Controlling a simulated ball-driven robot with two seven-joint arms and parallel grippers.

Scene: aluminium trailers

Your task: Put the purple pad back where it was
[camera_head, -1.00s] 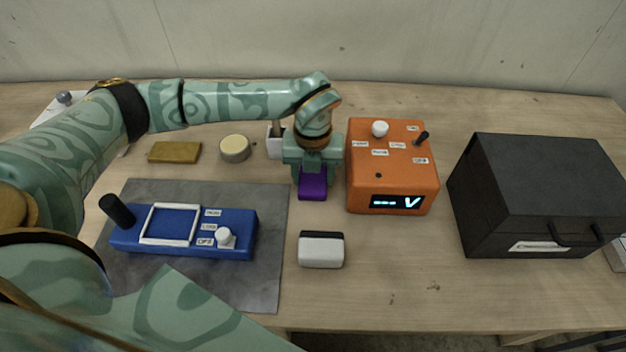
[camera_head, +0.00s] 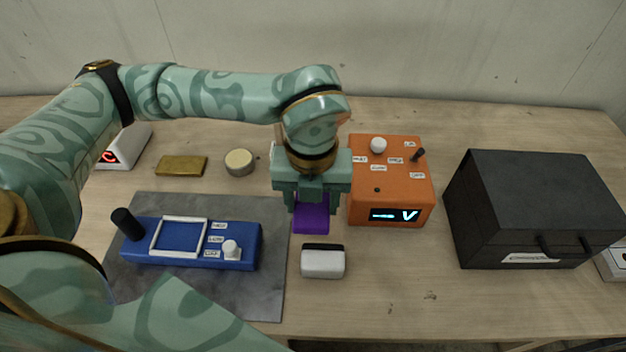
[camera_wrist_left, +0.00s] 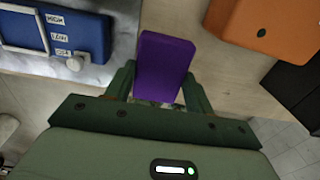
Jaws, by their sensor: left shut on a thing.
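The purple pad (camera_head: 311,218) is held between the fingers of my left gripper (camera_head: 311,205), to the left of the orange box in the head view. In the left wrist view the purple pad (camera_wrist_left: 163,66) sticks out beyond the fingers of my left gripper (camera_wrist_left: 158,90), which are shut on its sides. The gripper hides the pad's near end there. I cannot tell how far the pad is above the table. My right gripper is not in view.
An orange device (camera_head: 390,181) stands right of the gripper, and a black box (camera_head: 535,207) beyond it. A blue device (camera_head: 190,243) sits on a grey mat (camera_head: 200,295). A white block (camera_head: 323,262) lies in front; a yellow block (camera_head: 181,166) and round tin (camera_head: 240,162) lie behind.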

